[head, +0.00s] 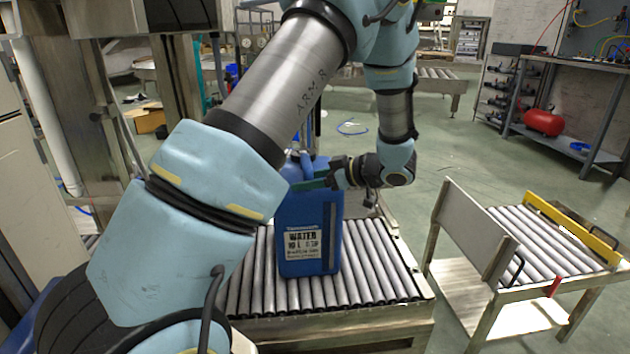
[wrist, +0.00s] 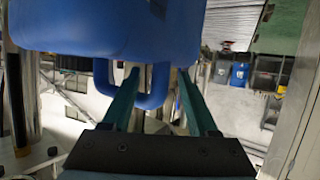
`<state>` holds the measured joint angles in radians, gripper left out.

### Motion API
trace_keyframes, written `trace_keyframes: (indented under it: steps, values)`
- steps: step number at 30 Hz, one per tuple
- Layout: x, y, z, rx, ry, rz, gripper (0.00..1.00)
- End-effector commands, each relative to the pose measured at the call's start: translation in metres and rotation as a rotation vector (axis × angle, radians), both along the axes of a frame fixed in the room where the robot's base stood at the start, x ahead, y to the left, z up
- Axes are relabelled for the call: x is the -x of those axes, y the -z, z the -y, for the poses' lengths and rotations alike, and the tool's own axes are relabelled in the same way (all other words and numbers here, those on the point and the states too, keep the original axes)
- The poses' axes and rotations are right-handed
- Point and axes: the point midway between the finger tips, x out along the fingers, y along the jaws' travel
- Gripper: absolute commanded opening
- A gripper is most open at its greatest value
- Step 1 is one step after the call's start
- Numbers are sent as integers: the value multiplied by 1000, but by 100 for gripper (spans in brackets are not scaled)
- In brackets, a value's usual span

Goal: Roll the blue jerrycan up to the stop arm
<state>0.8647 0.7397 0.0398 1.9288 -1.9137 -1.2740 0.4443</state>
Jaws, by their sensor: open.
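The blue jerrycan (head: 310,225) stands upright on a roller conveyor (head: 372,255), its "WATER 10 L" label facing me. My gripper (head: 318,180) is at the jerrycan's top, reaching in from the right. In the wrist view, my gripper (wrist: 158,75) has its two green fingers apart near the can's blue handle (wrist: 150,101). The jerrycan's body (wrist: 110,28) fills the top of that view. I cannot tell whether the fingers touch the handle. My arm hides the conveyor's left part. I cannot pick out the stop arm with certainty.
A separate roller cart (head: 545,238) stands to the right, with a grey side panel (head: 474,228), a yellow bar (head: 572,229) and a red lever (head: 555,286). A floor gap separates it from the conveyor. A workbench (head: 575,80) with a red tank (head: 543,122) stands behind.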

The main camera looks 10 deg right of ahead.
Motion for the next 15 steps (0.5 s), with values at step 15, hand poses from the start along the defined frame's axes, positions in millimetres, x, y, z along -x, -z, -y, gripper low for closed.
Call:
trace_keyframes:
  steps: [15]
  values:
    - [0,0,0,-1,0,1,25]
